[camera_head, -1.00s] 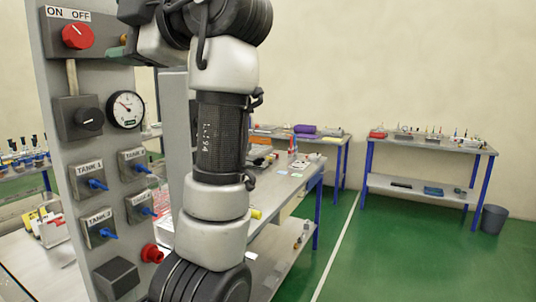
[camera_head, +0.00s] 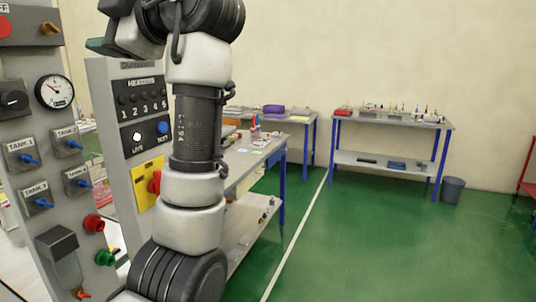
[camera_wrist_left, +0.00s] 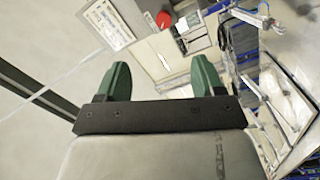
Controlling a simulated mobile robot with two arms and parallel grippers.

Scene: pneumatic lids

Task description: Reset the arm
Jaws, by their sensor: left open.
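My left arm rises through the middle of the head view and bends left at the top. Its gripper (camera_head: 100,45) shows there only as a green fingertip, the rest hidden or cut off by the wrist. In the left wrist view the left gripper (camera_wrist_left: 162,80) has two green fingers spread well apart, with nothing between them. A grey control panel (camera_head: 20,120) stands to the left, with a gauge (camera_head: 54,92) and several blue tank valves. A second panel (camera_head: 118,105) marked heating stands partly behind my arm. My right gripper is not in view.
A workbench (camera_head: 250,160) stands behind my arm. Another table (camera_head: 400,121) with small items stands at the back right, with a grey bin (camera_head: 452,189) beside it. The green floor (camera_head: 400,245) at the right is clear.

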